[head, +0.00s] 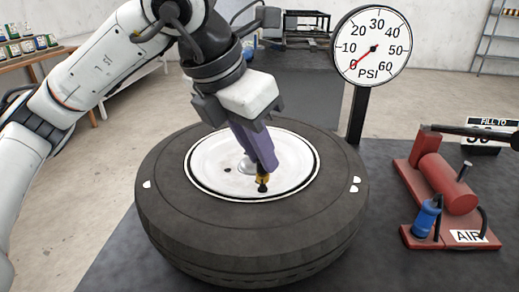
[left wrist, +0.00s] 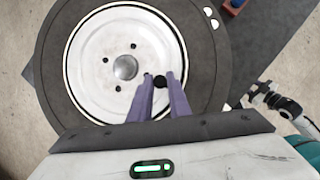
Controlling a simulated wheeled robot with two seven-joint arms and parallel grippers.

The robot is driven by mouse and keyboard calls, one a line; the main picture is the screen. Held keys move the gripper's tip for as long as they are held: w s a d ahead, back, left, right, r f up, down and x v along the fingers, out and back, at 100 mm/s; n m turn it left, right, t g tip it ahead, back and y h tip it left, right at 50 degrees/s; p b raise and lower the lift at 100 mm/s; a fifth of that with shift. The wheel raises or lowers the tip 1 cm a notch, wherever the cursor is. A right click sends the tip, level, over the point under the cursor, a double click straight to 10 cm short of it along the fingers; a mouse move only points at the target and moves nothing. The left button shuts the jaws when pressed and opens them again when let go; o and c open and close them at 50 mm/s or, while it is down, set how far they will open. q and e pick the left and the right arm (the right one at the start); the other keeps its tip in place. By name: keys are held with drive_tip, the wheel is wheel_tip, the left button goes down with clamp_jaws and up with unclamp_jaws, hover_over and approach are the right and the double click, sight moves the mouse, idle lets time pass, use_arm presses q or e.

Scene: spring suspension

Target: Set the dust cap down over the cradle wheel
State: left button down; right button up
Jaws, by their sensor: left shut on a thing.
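The cradle wheel is a black tyre (head: 170,215) with a white disc (head: 210,165), lying flat on the dark table. It also shows in the left wrist view (left wrist: 82,70), with a silver hub dome and several holes. I take this piece for the dust cap (head: 262,180); in the left wrist view, a dark round end (left wrist: 160,82) shows between the fingertips. Whether it touches the disc is unclear.
A pressure gauge (head: 372,48) on a dark post stands behind the tyre. A red air pump (head: 447,183) with a blue bottle (head: 427,216) stands to the right. What seems my right arm shows at the left wrist view's right; its gripper is unclear.

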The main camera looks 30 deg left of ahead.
use_arm(q)
drive_tip(key=shift+f, duration=0.25)
drive_tip(key=c, duration=1.6)
unclamp_jaws()
drive_tip(key=shift+r, duration=0.15)
drive_tip(key=shift+r+p, duration=2.5)
drive_tip(key=shift+r, duration=0.95)
drive_tip(key=shift+f, duration=0.1)
